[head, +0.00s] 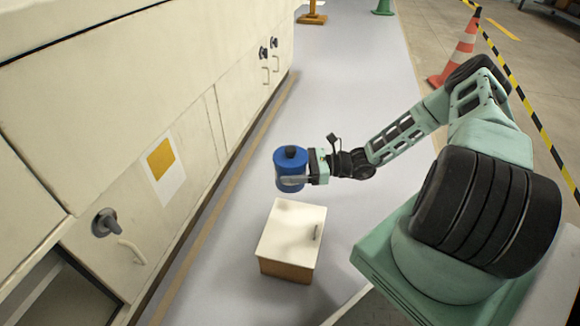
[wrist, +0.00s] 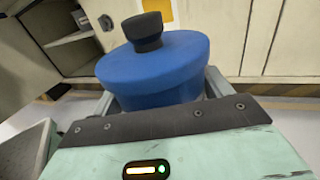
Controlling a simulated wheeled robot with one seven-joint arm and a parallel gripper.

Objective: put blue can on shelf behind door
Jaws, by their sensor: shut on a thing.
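A blue can (head: 290,160) with a black cap is upright between the fingers of my gripper (head: 293,181), held in the air in front of the cabinet row. In the wrist view the can (wrist: 150,72) fills the middle, with a grey finger on each side of my gripper (wrist: 162,95). An open compartment (head: 62,300) shows at the lower left of the head view, cut off by the frame. In the wrist view a pale shelf (wrist: 70,42) shows inside this dark opening at the upper left.
A small white-topped box (head: 292,228) with a handle stands on the floor below the can. The cream cabinet row (head: 165,110) runs along the left, with protruding handles. A traffic cone (head: 462,52) stands far right.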

